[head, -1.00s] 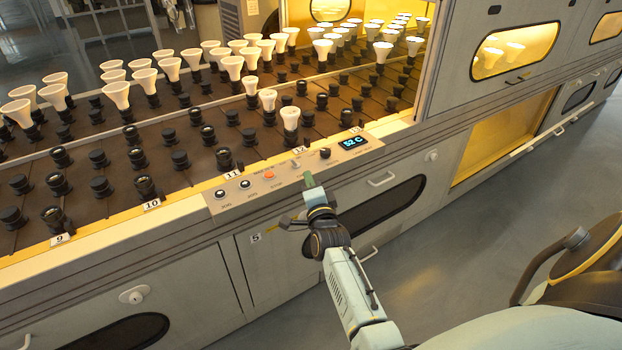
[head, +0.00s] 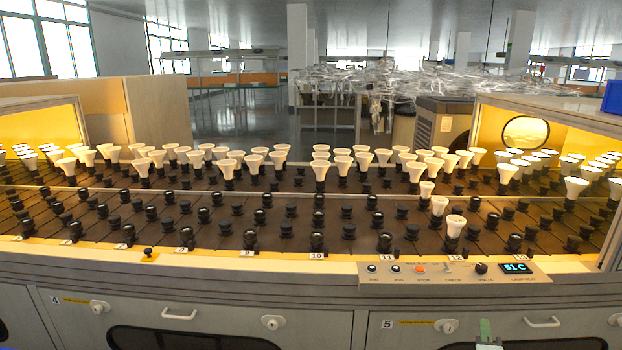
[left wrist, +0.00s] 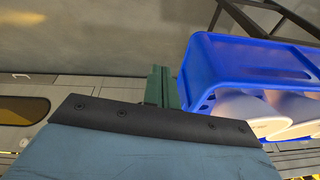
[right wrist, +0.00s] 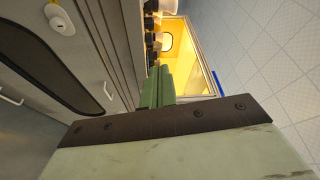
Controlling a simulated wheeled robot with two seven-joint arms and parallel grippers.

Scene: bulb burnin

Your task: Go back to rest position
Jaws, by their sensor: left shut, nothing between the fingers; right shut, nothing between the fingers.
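My right gripper (head: 487,332) shows at the bottom edge of the head view, in front of the cabinet face below the control panel (head: 455,271). Its green fingers also show in the right wrist view (right wrist: 158,86). They are closed together with nothing between them. My left gripper is outside the head view. In the left wrist view its green fingers (left wrist: 162,86) are closed and empty, beside a blue crate (left wrist: 245,62) that holds white bulbs (left wrist: 250,110).
Sockets fill the dark burn-in deck (head: 140,222), with rows of white bulbs (head: 320,168) toward the back. Lit enclosures stand at both ends. The panel display (head: 515,268) reads 51 C. Cabinet handles (head: 180,314) stick out along the front.

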